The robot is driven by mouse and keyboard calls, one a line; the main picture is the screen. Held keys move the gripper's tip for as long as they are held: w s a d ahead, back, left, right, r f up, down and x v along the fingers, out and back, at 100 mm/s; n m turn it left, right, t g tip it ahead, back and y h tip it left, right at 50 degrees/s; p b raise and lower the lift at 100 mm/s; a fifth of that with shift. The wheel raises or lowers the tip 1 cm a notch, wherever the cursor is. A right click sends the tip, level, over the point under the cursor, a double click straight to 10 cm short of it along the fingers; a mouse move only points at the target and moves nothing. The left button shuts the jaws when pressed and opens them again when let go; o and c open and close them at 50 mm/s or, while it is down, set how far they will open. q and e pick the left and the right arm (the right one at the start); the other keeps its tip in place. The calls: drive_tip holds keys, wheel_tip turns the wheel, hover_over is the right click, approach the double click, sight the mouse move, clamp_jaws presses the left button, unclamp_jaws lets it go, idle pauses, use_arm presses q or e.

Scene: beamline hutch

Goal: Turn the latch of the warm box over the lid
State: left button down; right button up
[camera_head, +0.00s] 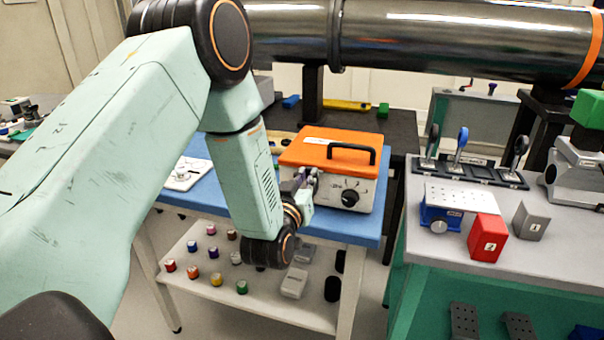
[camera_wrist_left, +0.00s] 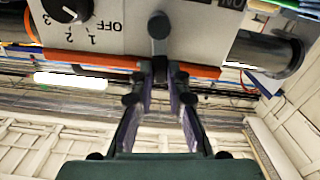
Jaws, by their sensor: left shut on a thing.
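The warm box (camera_head: 333,190) stands on the blue tabletop, with a white body, an orange lid (camera_head: 318,146) with a black handle, and a black dial on its front. My left gripper (camera_head: 307,180) is at the left part of the box front. In the left wrist view, which is upside down, the dark latch (camera_wrist_left: 159,28) has its round pivot on the box body and its arm points towards the orange lid edge (camera_wrist_left: 100,62). My left gripper (camera_wrist_left: 160,76) is shut on the latch's free end at that edge. In the head view the gripper mostly hides the latch. My right gripper is out of view.
A large dark pipe (camera_head: 450,32) crosses behind. To the right, a grey bench (camera_head: 570,240) holds a red block (camera_head: 487,238), a blue stage and a rack of upright tools. A shelf (camera_head: 200,285) below carries several small coloured pots. A white plate (camera_head: 184,172) lies left of the box.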

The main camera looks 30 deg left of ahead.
use_arm(q)
drive_tip(key=shift+d+f+m, duration=0.2)
drive_tip(key=shift+d+m, duration=0.15)
drive_tip(key=shift+m, duration=0.35)
drive_tip(key=c, duration=1.3)
unclamp_jaws()
drive_tip(key=shift+r, duration=0.1)
drive_tip(key=v, duration=1.2)
drive_tip(key=shift+r, duration=0.1)
drive_tip(key=shift+w, duration=0.1)
